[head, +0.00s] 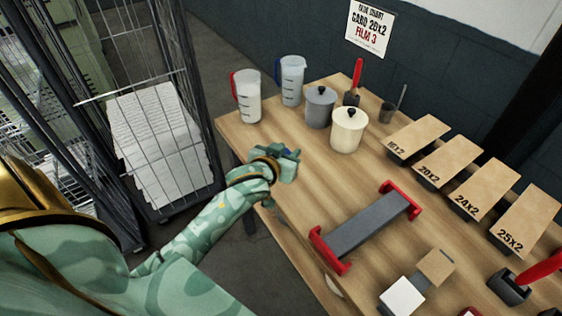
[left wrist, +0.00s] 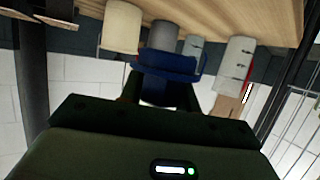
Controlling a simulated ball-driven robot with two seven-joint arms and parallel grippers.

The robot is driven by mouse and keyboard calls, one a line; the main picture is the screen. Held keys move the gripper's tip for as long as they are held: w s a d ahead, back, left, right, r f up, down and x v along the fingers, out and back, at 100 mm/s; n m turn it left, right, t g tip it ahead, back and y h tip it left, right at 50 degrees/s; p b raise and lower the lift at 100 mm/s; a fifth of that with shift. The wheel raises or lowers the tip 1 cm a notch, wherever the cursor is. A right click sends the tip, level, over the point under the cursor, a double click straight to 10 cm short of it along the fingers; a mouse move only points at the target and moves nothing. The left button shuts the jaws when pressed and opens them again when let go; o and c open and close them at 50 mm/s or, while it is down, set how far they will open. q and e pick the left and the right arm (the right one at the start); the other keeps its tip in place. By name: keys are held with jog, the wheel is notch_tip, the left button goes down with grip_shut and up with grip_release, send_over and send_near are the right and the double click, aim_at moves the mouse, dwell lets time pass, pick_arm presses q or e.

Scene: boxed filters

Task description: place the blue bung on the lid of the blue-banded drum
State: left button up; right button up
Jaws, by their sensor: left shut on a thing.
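My left gripper (head: 289,163) is over the near left edge of the wooden table, shut on a blue thing (left wrist: 170,65), which looks like the blue bung. In the head view only a small dark-blue patch of it shows at the fingers. In the left wrist view it sits across the fingertips and partly hides what is behind. A cream lidded pot (head: 347,131) and a grey lidded pot (head: 320,107), both with black knobs, stand beyond the gripper, apart from it. I see no blue band on either, and cannot make out a blue-banded drum. My right gripper is out of view.
A red-handled jug (head: 247,97) and a blue-handled jug (head: 291,80) stand at the table's far left. A grey bar with red ends (head: 365,228) lies mid-table. Labelled boxes (head: 446,160) line the right. A wire cage trolley (head: 160,130) stands left of the table.

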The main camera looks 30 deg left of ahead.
pick_arm(q)
jog(key=w+a+f+b, duration=0.1)
jog(key=f, duration=0.1)
jog(key=w+a+f, duration=0.1)
jog(key=a+f, duration=0.1)
jog(key=w+a+f+b, duration=0.1)
jog(key=a+f, duration=0.1)
jog(key=shift+a+b, duration=0.1)
jog(key=shift+b, duration=0.2)
jog(key=shift+w+a+f, duration=0.15)
jog(key=shift+a+f, duration=0.15)
jog(key=shift+a, duration=0.05)
notch_tip(320, 180, down, 4)
jog(key=shift+w+a+r+b, duration=0.1)
jog(key=shift+a+r+b, duration=0.05)
jog(key=shift+b, duration=1)
jog(key=shift+r, duration=0.2)
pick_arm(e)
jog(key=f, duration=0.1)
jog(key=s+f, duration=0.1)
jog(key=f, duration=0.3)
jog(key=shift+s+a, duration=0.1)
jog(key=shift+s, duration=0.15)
pick_arm(q)
jog(key=shift+f, duration=0.2)
jog(key=o, duration=1)
jog(key=shift+c, duration=0.2)
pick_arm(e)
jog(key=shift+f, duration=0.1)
